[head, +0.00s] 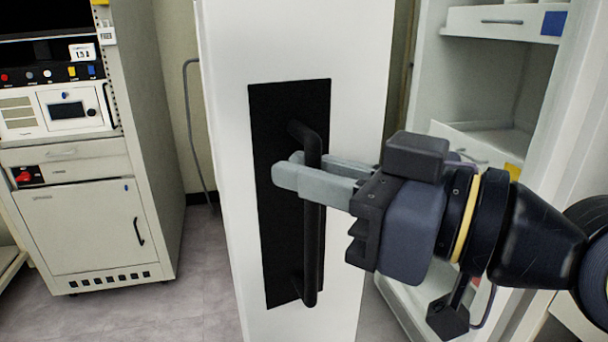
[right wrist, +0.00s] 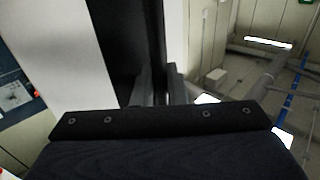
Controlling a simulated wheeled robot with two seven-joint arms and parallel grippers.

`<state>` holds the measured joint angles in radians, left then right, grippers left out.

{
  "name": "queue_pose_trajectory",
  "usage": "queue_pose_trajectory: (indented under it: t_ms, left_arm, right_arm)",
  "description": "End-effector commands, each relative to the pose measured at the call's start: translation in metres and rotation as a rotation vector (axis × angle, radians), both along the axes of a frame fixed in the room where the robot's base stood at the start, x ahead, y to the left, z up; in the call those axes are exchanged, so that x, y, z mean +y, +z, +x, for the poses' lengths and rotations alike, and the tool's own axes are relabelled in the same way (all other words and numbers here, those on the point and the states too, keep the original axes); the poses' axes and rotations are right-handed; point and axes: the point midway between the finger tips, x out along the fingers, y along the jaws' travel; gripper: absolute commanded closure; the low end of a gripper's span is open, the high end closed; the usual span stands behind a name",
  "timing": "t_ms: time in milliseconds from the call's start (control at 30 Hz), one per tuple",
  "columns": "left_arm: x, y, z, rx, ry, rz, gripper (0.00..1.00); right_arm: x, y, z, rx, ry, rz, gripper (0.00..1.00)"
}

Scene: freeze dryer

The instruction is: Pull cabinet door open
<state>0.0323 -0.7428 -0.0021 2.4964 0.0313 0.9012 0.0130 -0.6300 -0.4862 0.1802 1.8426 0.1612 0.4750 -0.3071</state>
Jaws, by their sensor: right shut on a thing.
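The right wrist view shows the fingers (right wrist: 158,85) against the black plate (right wrist: 120,40); the grip itself is hard to make out there. My left gripper is in neither view.
White cabinet shelves (head: 495,20) show at the right behind my right arm, with drawers and a blue label. A beige equipment rack (head: 85,215) with a screen stands at the left. Grey floor (head: 205,270) is clear between rack and door.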

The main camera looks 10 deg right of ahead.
Motion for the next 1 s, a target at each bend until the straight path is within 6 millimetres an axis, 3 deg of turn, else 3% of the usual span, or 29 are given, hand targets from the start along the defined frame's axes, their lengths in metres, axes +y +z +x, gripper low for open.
queue_pose_trajectory:
  t_ms: [433, 467, 767, 1000]
  left_arm:
    - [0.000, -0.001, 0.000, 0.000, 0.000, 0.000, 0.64]
    - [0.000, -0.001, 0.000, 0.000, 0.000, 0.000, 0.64]
    - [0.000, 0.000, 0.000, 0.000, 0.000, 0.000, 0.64]
    - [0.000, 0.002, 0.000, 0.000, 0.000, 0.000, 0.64]
  right_arm:
    - [-0.001, 0.000, -0.001, 0.001, 0.002, 0.000, 1.00]
    - [-0.001, 0.000, -0.001, 0.001, 0.002, 0.000, 0.84]
    - [-0.002, 0.000, -0.001, 0.000, 0.001, 0.001, 0.83]
    - [-0.026, 0.002, -0.022, -0.003, 0.001, 0.004, 0.83]
